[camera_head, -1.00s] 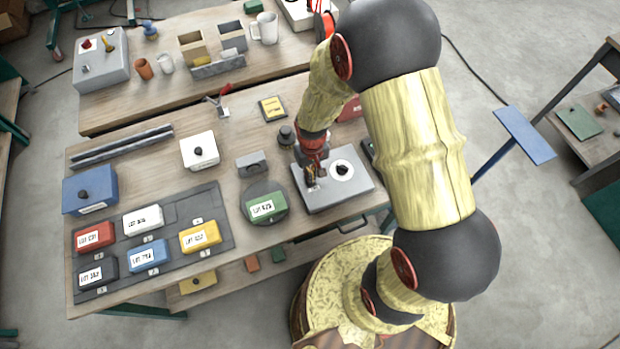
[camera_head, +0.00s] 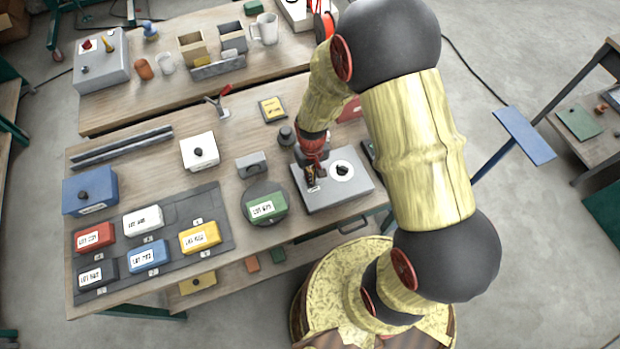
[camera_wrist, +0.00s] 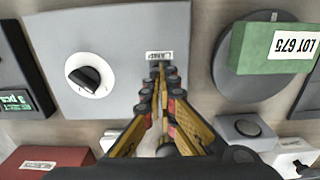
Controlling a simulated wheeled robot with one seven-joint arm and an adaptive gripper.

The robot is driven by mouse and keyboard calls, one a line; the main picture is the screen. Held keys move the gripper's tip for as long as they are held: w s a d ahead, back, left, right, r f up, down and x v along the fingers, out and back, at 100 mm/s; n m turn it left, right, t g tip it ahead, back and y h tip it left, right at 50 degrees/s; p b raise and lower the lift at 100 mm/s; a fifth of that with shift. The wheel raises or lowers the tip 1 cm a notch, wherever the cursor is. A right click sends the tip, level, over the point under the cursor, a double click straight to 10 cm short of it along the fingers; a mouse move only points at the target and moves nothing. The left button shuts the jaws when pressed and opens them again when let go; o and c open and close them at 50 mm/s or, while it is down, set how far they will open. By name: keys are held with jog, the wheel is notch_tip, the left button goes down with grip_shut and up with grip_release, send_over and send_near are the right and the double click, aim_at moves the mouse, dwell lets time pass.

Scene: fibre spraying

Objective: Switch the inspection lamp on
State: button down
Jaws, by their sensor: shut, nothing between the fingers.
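A grey control panel (camera_head: 331,204) lies on the near bench, left of my arm's large links. It carries a round white dial with a black knob (camera_head: 342,170), which also shows in the wrist view (camera_wrist: 88,77). A small label (camera_wrist: 159,56), seemingly reading "LAMP", is on the panel just beyond my fingertips. My gripper (camera_wrist: 158,78) is shut and empty, its fingertips over the panel beside the dial. In the head view my gripper (camera_head: 311,184) is low over the panel's left part. Any switch under the fingertips is hidden, and I cannot tell contact. I cannot make out the inspection lamp itself.
A round grey plate (camera_head: 279,216) with a green lot box (camera_head: 266,207) stands left of the panel. A grey block (camera_head: 251,165) and a dark knob-like piece (camera_head: 286,136) stand close behind. Several lot boxes sit on a dark mat (camera_head: 215,222) farther left.

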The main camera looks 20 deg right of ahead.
jog(key=shift+f+b, duration=0.75)
jog(key=shift+f, duration=0.35)
dwell(0.6)
jog(key=shift+r+p, duration=2.5)
jog(key=shift+r, duration=1.05)
jog(key=s+r+t+b, duration=0.2)
jog(key=s+r+b, duration=0.5)
jog(key=r+b, duration=0.1)
jog(key=s+r+t+b, duration=0.3)
jog(key=s+r+b, duration=0.4)
jog(key=r+b, duration=0.2)
notch_tip(320, 180, up, 2)
jog(key=shift+r+t, duration=0.15)
jog(key=shift+t, duration=0.15)
